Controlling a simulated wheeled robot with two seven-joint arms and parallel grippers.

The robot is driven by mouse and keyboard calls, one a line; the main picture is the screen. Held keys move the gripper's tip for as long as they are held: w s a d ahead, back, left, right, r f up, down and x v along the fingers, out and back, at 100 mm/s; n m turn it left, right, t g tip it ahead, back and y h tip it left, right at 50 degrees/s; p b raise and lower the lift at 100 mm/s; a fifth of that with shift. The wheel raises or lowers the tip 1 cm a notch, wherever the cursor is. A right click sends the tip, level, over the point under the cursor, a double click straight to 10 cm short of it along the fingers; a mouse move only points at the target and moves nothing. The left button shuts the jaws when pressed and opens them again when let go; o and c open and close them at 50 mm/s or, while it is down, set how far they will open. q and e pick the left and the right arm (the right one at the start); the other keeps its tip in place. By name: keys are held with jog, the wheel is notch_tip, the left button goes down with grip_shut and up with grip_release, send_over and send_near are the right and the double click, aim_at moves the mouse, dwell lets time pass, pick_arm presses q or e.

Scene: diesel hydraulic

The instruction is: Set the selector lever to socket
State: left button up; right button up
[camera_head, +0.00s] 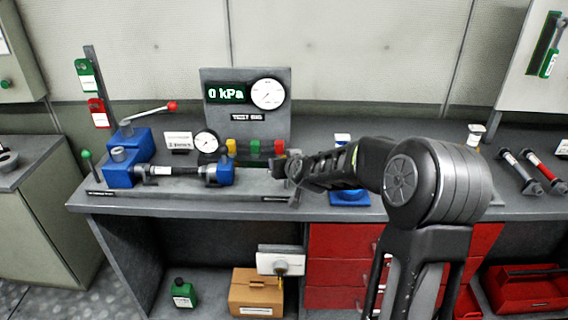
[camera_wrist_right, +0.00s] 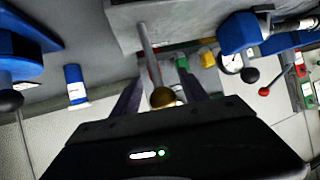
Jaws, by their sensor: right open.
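A lever with a grey rod and a brass-coloured ball end (camera_wrist_right: 162,97) shows in the right wrist view, rising from the grey bench fixture (camera_wrist_right: 178,22). My right gripper (camera_wrist_right: 160,98) is open, with one dark finger on each side of the ball; I cannot tell whether either touches it. In the head view my right gripper (camera_head: 286,167) is at the right end of the test rig's base, and the lever is hidden behind it. No label reading "socket" can be made out. My left gripper is not in view.
The test rig panel (camera_head: 246,130) reads 0 kPa. Left of my gripper are a blue block (camera_head: 220,173) with a black knob, a hose and a red-tipped pump handle (camera_head: 150,113). Red drawers (camera_head: 335,270) are below.

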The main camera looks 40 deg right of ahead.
jog(key=p+v, duration=0.1)
jog(key=v, duration=0.5)
jog(key=shift+s, duration=0.35)
jog(key=shift+a+r, duration=0.1)
jog(key=shift+f, duration=0.2)
jog(key=c, duration=0.3)
jog(key=s+f+n+t+b, duration=0.1)
jog(key=n+b, duration=0.1)
jog(key=b, duration=0.3)
jog(key=s+f+n+t+h+b, duration=0.1)
jog(key=f+n+b, duration=0.1)
jog(key=b, duration=0.4)
jog(key=s+a+f+n+t+h+b, duration=0.1)
jog(key=f+n+b, duration=0.1)
jog(key=b, duration=0.4)
jog(key=shift+s+a+n+t, duration=0.1)
jog(key=shift+n+t, duration=0.2)
jog(key=shift+n, duration=0.4)
grip_shut()
jog(key=s+a+f+n+t+h+b, duration=0.1)
jog(key=s+n+b, duration=0.3)
jog(key=b, duration=0.4)
jog(key=s+a+f+n+t+h+b, duration=0.1)
jog(key=s+a+n+t+h+b, duration=0.1)
jog(key=s+a+n+t+b, duration=0.2)
jog(key=n+b, duration=0.3)
jog(key=b, duration=0.2)
jog(key=shift+s+f+b, duration=0.15)
jog(key=shift+s+b, duration=0.15)
jog(key=shift+s, duration=0.05)
